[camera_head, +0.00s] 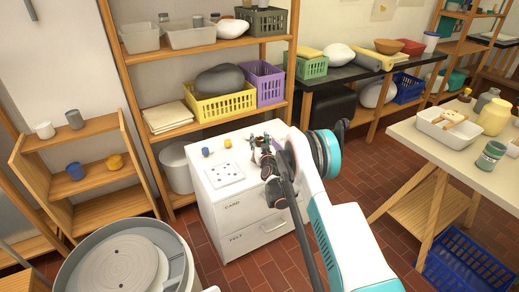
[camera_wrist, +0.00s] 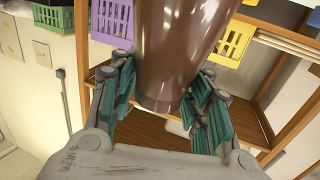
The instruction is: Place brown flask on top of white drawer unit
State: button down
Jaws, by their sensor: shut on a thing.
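The brown flask (camera_wrist: 178,45) fills the upper middle of the wrist view, glossy and smooth. My gripper (camera_wrist: 165,85) is shut on it, with teal-padded fingers on both sides. The white drawer unit (camera_head: 225,208) stands at the middle of the head view, with drawers labelled on its front. In the head view my gripper (camera_head: 263,146) overlaps the right part of the unit's top; its height above the top is hard to tell. The flask is not clearly visible there, being small or hidden by my gripper and arm.
On the unit's top are a white dotted card (camera_head: 225,172), a blue item (camera_head: 206,152) and a yellow item (camera_head: 227,143). Wooden shelves with a yellow basket (camera_head: 220,107) and a purple basket (camera_head: 264,84) rise behind. A work table (camera_head: 438,140) stands right.

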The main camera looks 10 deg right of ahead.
notch_tip(320, 180, down, 4)
jog(key=shift+r+b, duration=0.1)
jog(key=shift+b, duration=0.55)
jog(key=c, duration=0.8)
grip_release()
jog(key=shift+c, duration=0.2)
